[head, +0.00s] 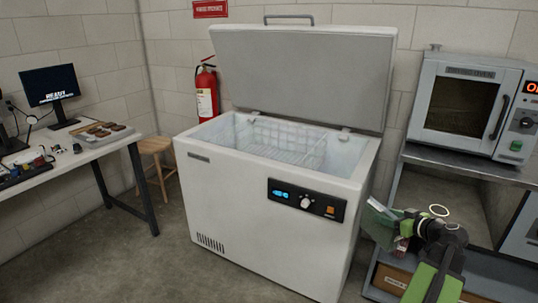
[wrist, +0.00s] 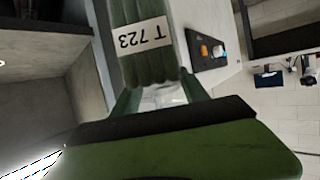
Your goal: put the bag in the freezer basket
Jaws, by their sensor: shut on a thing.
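The bag (wrist: 150,70) is dark green and ribbed with a white label reading T 723. My gripper (wrist: 160,97) is shut on its near end in the wrist view. In the head view the bag (head: 378,228) is held at the lower right, outside the freezer and beside its right front corner; my gripper (head: 402,226) partly hides it. The white chest freezer (head: 250,215) stands in the middle with its lid (head: 305,75) raised. A wire freezer basket (head: 280,140) shows inside, toward the back; its lower part is partly hidden by the front wall.
A vacuum oven (head: 462,105) stands on a metal bench (head: 470,163) at the right, close to my arm. A cardboard box (head: 392,280) is low under it. A desk (head: 95,150), stool (head: 155,148) and fire extinguisher (head: 206,92) are left. Floor is clear before the freezer.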

